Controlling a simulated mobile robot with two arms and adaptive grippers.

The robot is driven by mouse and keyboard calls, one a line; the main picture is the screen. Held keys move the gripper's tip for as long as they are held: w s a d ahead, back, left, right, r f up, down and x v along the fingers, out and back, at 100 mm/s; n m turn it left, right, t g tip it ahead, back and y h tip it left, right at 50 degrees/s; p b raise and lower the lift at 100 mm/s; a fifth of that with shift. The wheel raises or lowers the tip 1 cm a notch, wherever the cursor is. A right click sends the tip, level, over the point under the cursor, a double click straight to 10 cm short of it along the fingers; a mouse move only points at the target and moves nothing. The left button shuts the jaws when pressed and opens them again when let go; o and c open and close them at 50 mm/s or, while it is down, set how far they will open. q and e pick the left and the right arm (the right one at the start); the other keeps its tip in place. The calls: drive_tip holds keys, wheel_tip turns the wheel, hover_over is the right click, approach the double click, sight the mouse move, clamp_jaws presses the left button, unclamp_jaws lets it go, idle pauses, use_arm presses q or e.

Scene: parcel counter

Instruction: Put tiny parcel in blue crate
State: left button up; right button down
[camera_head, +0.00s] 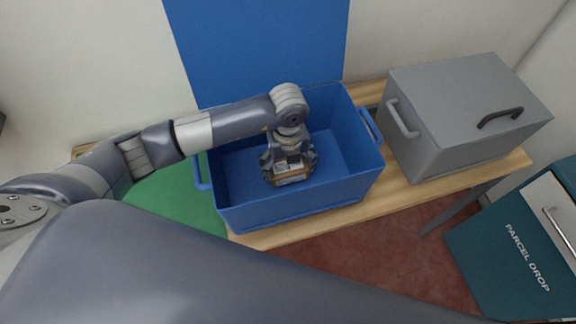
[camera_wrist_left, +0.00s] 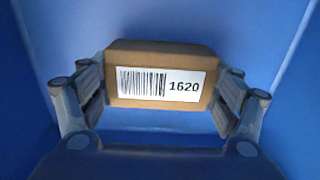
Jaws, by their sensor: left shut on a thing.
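The blue crate (camera_head: 300,211) stands on the wooden counter, open at the top, with a handle at each end. My left gripper (camera_head: 288,168) reaches down inside the crate. It is shut on the tiny parcel (camera_head: 292,180), a small brown box with a white label. In the left wrist view the parcel (camera_wrist_left: 159,60) sits between both fingers of the gripper (camera_wrist_left: 158,88), its label showing a barcode and 1620. Blue crate walls (camera_wrist_left: 290,45) surround it. I cannot tell whether the parcel touches the crate floor. My right gripper is not in view.
A grey lidded box (camera_head: 440,125) with handles stands right of the crate on the counter (camera_head: 425,188). A green mat (camera_head: 165,205) lies at left. A blue panel (camera_head: 262,50) is behind. A teal PARCEL DROP cabinet (camera_head: 500,260) stands at lower right.

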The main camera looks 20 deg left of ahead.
use_arm(q)
drive_tip(key=shift+f, duration=0.55)
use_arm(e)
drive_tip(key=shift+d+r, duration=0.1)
use_arm(q)
drive_tip(key=shift+f, duration=0.1)
drive_tip(key=o, duration=1.1)
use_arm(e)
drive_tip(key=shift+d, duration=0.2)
use_arm(q)
drive_tip(key=shift+r, duration=0.35)
wheel_tip(320, 180, up, 10)
drive_tip(key=shift+r+b, duration=0.25)
drive_tip(key=shift+b, duration=0.65)
drive_tip(key=shift+r, duration=0.55)
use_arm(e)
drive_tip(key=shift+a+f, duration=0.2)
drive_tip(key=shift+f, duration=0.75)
